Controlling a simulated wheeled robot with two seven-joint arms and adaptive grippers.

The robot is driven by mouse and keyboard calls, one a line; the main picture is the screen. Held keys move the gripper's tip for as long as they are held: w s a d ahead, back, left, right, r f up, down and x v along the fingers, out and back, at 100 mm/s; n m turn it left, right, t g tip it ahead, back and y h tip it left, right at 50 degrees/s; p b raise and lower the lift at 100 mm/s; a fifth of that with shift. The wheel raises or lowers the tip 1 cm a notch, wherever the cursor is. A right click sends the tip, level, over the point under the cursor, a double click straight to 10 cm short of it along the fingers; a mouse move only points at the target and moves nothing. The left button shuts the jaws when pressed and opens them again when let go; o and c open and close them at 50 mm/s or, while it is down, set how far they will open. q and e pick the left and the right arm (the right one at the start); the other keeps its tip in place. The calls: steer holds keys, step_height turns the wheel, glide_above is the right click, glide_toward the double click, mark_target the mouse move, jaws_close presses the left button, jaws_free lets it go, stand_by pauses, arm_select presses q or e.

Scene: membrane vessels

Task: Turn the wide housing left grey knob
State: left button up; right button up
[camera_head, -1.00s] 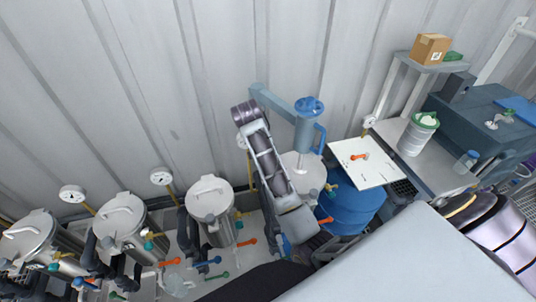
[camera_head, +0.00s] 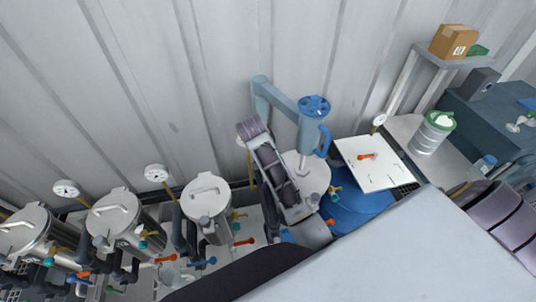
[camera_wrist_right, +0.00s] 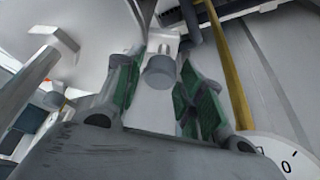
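In the right wrist view, my right gripper (camera_wrist_right: 160,92) is open, its two green-padded fingers apart. A small round grey knob (camera_wrist_right: 160,71) on a pale grey block shows between the fingers, with a visible gap on each side. Whether it lies fully between the fingertips or just beyond them I cannot tell.
Steel vessels (camera_head: 207,202) with gauges and coloured valve handles line the wall at left. A white panel (camera_head: 390,176) with an orange handle is at right. In the wrist view, a brass pipe (camera_wrist_right: 229,65) and gauge (camera_wrist_right: 280,150) are close by.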

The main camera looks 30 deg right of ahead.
steer(key=shift+a, duration=0.1)
steer(key=shift+c, duration=0.4)
steer(key=c, duration=0.7)
steer(key=shift+o, duration=0.2)
steer(key=shift+n, duration=0.3)
steer(key=n+t, duration=0.1)
steer(key=n, duration=0.1)
steer(key=n+y, duration=0.1)
steer(key=n, duration=0.2)
steer(key=shift+s+d+t+y, duration=0.2)
steer(key=shift+t+y, duration=0.1)
steer(key=shift+t, duration=0.1)
steer(key=n+y, duration=0.1)
steer(key=n, duration=0.2)
steer(key=n+y, duration=0.1)
steer(key=n, duration=0.2)
steer(key=shift+d+r, duration=0.1)
steer(key=shift+n, duration=0.3)
steer(key=o, duration=0.7)
